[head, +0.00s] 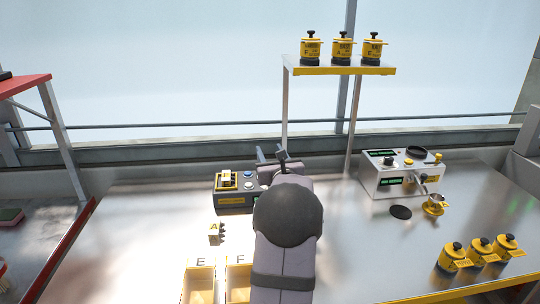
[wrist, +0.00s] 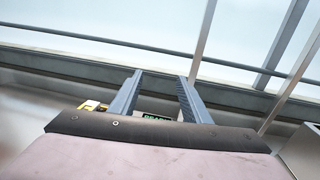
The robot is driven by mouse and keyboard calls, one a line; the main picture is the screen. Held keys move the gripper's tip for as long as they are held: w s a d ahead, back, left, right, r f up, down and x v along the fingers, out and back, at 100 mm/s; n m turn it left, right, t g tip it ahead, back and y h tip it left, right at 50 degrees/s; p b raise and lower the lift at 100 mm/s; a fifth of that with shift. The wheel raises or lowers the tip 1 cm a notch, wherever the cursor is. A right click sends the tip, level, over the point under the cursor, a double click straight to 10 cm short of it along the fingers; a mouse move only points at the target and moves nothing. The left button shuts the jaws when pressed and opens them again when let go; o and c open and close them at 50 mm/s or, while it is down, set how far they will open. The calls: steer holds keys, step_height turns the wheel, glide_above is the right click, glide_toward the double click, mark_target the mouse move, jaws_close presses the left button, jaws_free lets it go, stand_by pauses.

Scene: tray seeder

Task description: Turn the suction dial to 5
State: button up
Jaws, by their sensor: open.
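My gripper (head: 272,157) is open and empty, reaching over the back of the table; its two fingers stand apart in the wrist view (wrist: 160,80). A white machine (head: 372,184) with green displays stands to its right, with a black knob (head: 389,161) on top. I cannot tell which control is the suction dial, nor read any setting. Between the fingers in the wrist view, a small green display (wrist: 157,117) shows low down.
A shelf (head: 345,71) at the back holds yellow pots. More yellow pots (head: 480,250) stand at front right. A small block marked A (head: 214,230) and two open wooden bins (head: 199,285) lie left of my arm. A black disc (head: 400,212) lies before the white machine.

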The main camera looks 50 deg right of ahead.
steer(key=shift+s+d+f+n+t, duration=0.2)
steer(key=shift+s+f+n+t, duration=0.1)
steer(key=shift+f, duration=0.1)
steer(key=s+f+y, duration=0.1)
steer(key=s+f+n+t+y+b, duration=0.1)
steer(key=s+f+n+y, duration=0.1)
steer(key=f, duration=0.1)
steer(key=shift+d+t+b, duration=0.25)
steer(key=shift+t+b, duration=0.1)
steer(key=shift+t, duration=0.05)
steer(key=s+f+n+y, duration=0.1)
steer(key=s+a+f+y, duration=0.1)
steer(key=f, duration=0.1)
steer(key=s+a+f+n+t+y+b, duration=0.1)
steer(key=s+f+y, duration=0.1)
steer(key=shift+a+f+n, duration=0.1)
steer(key=shift+a+n, duration=0.15)
steer(key=shift+n, duration=0.05)
steer(key=shift+p+x, duration=0.5)
steer(key=shift+x, duration=3.25)
steer(key=shift+a, duration=0.1)
steer(key=shift+c, duration=0.3)
steer(key=c, duration=1)
